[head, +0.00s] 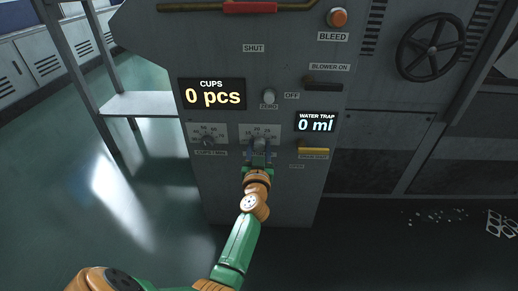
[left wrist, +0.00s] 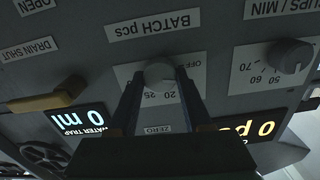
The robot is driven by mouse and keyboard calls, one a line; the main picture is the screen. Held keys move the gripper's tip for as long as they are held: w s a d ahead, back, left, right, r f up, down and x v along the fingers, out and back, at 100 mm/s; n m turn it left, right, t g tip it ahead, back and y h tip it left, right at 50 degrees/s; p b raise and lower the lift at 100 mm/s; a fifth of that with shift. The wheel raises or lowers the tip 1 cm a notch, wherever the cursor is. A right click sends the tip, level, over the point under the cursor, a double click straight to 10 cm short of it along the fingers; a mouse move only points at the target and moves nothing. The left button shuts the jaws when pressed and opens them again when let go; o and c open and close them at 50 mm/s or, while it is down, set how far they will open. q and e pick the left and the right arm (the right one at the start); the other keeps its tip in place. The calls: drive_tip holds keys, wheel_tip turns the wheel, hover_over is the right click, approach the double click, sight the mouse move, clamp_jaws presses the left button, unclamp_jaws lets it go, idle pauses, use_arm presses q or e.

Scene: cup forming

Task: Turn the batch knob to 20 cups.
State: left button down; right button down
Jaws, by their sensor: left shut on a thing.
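The grey batch knob (head: 260,143) sits on a white scale plate low on the machine's front panel. It also shows in the left wrist view (left wrist: 158,73), under the label BATCH pcs, with 20 and 25 readable on its scale. My left gripper (head: 259,154) is at the knob, its two dark fingers on either side of it, shut on it. The fingers hide part of the scale, and I cannot tell which number the knob points at. The cups display (head: 212,94) reads 0 pcs. My right gripper is not in view.
The cups/min knob (head: 208,141) is left of the batch knob. The zero button (head: 269,96) is above it. The yellow drain handle (head: 313,151) and the water trap display (head: 316,123), reading 0 ml, are to its right. Open floor lies at left.

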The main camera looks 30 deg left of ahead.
use_arm(q)
drive_tip(key=m, duration=0.3)
drive_tip(key=shift+f+m, duration=0.1)
drive_tip(key=shift+m, duration=0.3)
drive_tip(key=shift+d+m, duration=0.1)
drive_tip(key=shift+m, duration=0.8)
drive_tip(key=shift+m+b, duration=0.3)
drive_tip(key=shift+m, duration=0.6)
drive_tip(key=m, duration=0.3)
drive_tip(key=shift+m, duration=0.7)
drive_tip(key=shift+f+m, duration=0.1)
drive_tip(key=shift+m, duration=0.6)
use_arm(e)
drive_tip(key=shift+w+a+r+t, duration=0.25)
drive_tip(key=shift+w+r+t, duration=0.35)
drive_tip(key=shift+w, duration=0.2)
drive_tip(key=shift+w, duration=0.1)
use_arm(q)
drive_tip(key=shift+c, duration=1.7)
unclamp_jaws()
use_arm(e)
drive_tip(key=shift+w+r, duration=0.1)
